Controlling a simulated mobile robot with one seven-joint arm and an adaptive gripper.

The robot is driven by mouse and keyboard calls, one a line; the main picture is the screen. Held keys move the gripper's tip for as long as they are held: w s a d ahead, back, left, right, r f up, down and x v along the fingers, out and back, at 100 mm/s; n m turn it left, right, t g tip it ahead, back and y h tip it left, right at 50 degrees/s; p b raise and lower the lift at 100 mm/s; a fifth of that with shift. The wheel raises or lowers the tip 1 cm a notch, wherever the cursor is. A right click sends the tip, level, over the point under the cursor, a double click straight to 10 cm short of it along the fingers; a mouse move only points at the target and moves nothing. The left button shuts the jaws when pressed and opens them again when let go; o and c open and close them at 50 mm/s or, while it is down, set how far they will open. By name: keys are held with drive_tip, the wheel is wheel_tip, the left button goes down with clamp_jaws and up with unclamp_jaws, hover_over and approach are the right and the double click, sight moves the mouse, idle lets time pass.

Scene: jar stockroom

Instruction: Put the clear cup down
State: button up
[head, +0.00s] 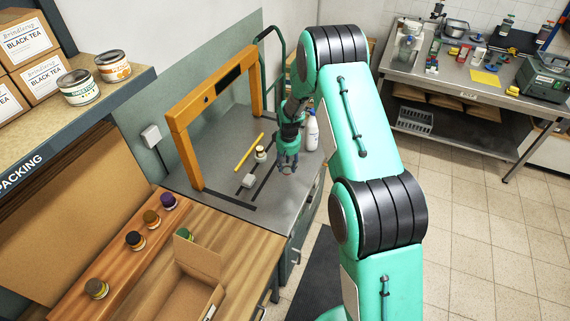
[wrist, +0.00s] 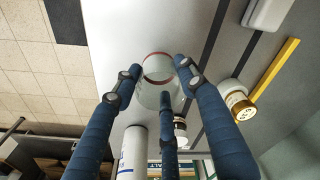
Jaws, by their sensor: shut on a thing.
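The clear cup (wrist: 158,72) with a reddish rim sits between the blue fingers of my gripper (wrist: 160,88) in the wrist view. The fingers are closed around its sides, and one finger crosses in front of it. In the head view my gripper (head: 288,163) is over the front part of the grey counter (head: 225,190), and the cup is mostly hidden by it. I cannot tell whether the cup's base touches the counter.
A white bottle (head: 311,132) stands just behind my gripper. An orange frame (head: 186,150) stands over the counter. An open carton (head: 190,285) is nearer.

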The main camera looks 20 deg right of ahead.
drive_tip(key=w, duration=0.4)
drive_tip(key=shift+w+d+f, duration=0.15)
drive_tip(key=shift+w+d, duration=0.25)
drive_tip(key=shift+f, duration=1.8)
drive_tip(key=shift+f, duration=0.1)
drive_tip(key=o, duration=0.8)
drive_tip(key=shift+o, duration=0.2)
wheel_tip(320, 180, up, 12)
drive_tip(key=s, duration=0.1)
drive_tip(key=shift+s, duration=0.15)
